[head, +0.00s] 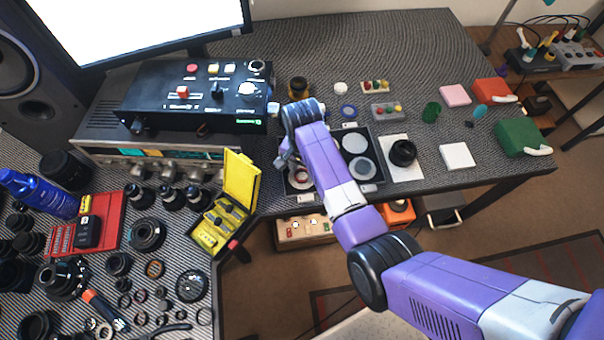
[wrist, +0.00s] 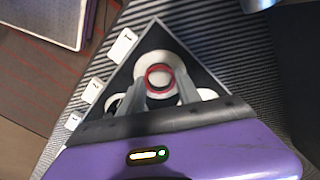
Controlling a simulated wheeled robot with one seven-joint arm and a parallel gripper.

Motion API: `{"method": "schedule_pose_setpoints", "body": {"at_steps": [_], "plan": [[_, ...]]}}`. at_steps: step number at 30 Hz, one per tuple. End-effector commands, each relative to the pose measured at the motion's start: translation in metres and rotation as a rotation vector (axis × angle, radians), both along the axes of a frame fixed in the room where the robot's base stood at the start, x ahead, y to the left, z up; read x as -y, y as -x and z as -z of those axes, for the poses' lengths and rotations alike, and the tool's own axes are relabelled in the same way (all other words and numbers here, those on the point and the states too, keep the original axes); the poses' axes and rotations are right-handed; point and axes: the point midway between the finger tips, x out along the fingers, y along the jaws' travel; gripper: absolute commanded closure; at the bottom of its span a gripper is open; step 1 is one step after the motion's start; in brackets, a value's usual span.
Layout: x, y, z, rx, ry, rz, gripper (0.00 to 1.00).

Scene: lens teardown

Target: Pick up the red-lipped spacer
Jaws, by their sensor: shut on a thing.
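The red-lipped spacer (wrist: 158,68) is a small ring with a red rim in the wrist view. It lies over a round white disc (wrist: 152,58) in a dark compartmented tray (head: 369,188). Its red edge also shows in the head view (head: 301,175), in the tray's left part beside my purple arm. My gripper (wrist: 162,88) has its two grey fingers on either side of the spacer and is shut on it. The fingers hide part of the ring, and I cannot tell whether it still touches the disc.
The tray also holds large pale discs (head: 354,143). A black lens ring (head: 403,152) on a white pad stands to its right, and a black control box (head: 200,95) to its left. An open yellow case (head: 241,178) is near the front edge. White labels (wrist: 123,45) line the tray.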

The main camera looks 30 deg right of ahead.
Motion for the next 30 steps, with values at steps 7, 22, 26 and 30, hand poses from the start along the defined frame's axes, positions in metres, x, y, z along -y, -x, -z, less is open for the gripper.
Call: {"method": "schedule_pose_setpoints", "body": {"at_steps": [7,22,26,30], "plan": [[0.0,-0.001,-0.006,0.001,0.0,0.0,0.98],[0.0,-0.002,-0.11,0.005,0.0,0.0,0.98],[0.0,-0.001,-0.147,0.005,0.0,0.0,0.98],[0.0,0.0,-0.173,-0.001,0.001,0.0,0.98]]}}
